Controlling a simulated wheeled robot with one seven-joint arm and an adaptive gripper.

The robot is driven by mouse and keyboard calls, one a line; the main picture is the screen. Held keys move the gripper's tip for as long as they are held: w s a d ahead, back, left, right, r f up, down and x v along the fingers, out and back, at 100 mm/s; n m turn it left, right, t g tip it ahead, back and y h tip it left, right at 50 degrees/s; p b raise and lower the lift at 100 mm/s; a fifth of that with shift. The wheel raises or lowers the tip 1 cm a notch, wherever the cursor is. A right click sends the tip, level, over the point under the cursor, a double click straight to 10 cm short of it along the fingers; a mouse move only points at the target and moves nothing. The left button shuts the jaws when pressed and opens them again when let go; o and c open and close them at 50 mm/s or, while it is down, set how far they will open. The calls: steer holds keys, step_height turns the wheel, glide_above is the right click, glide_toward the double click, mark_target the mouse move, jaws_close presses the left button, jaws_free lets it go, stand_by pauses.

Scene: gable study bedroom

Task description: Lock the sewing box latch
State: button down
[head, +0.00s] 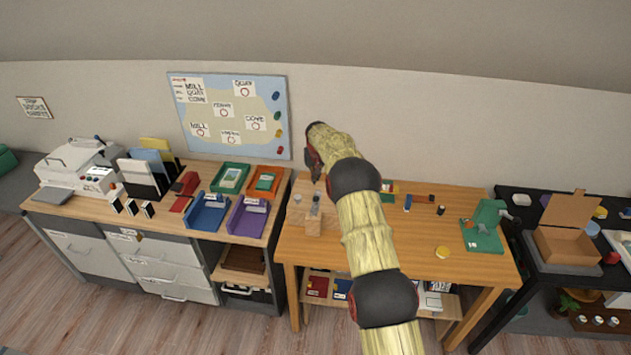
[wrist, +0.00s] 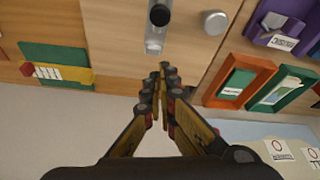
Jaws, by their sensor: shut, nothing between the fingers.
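A pale wooden box (head: 309,227) stands at the left end of the wooden table; I take it for the sewing box. A grey metal latch piece (head: 316,203) with a dark end lies on its top, and it also shows at the top of the wrist view (wrist: 157,30). A round grey knob (wrist: 215,22) sits beside it. My gripper (wrist: 165,72) is shut and empty, with its fingertips just short of the latch in the wrist view. In the head view my gripper (head: 316,176) is over the back of the box, apparently apart from the latch.
Left of the table stands a cabinet with a blue tray (head: 207,214), a purple tray (head: 248,218) and green and orange frames. An open brown box (head: 567,247) stands on a black table.

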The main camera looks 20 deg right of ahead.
steer(key=v, duration=0.5)
steer(key=shift+r, duration=0.15)
steer(key=shift+s, duration=0.1)
steer(key=g, duration=0.1)
glide_above(318, 199)
step_height(318, 199, down, 5)
steer(key=shift+r, duration=0.1)
steer(key=shift+n+g+y, duration=0.3)
steer(key=shift+g+y, duration=0.1)
steer(key=shift+g, duration=0.2)
steer(key=s, duration=0.1)
steer(key=s+a, duration=0.1)
steer(key=s, duration=0.2)
steer(key=shift+s+a+f, duration=0.2)
steer(key=shift+s+a, duration=0.1)
steer(key=shift+a, duration=0.05)
steer(key=s+a+r+n+t, duration=0.1)
steer(key=s+a+r, duration=0.6)
steer(key=s, duration=0.9)
steer(key=s+a+r+n+t+b, duration=0.1)
steer(key=s+a+r, duration=0.6)
steer(key=s, duration=1)
steer(key=s+a+r+n+t+b, duration=0.1)
steer(key=s+a+r+t, duration=0.1)
steer(key=s+a+r, duration=0.5)
steer(key=shift+s+r+n+y, duration=0.3)
steer(key=shift+s+r, duration=2.3)
steer(key=shift+s, duration=2.15)
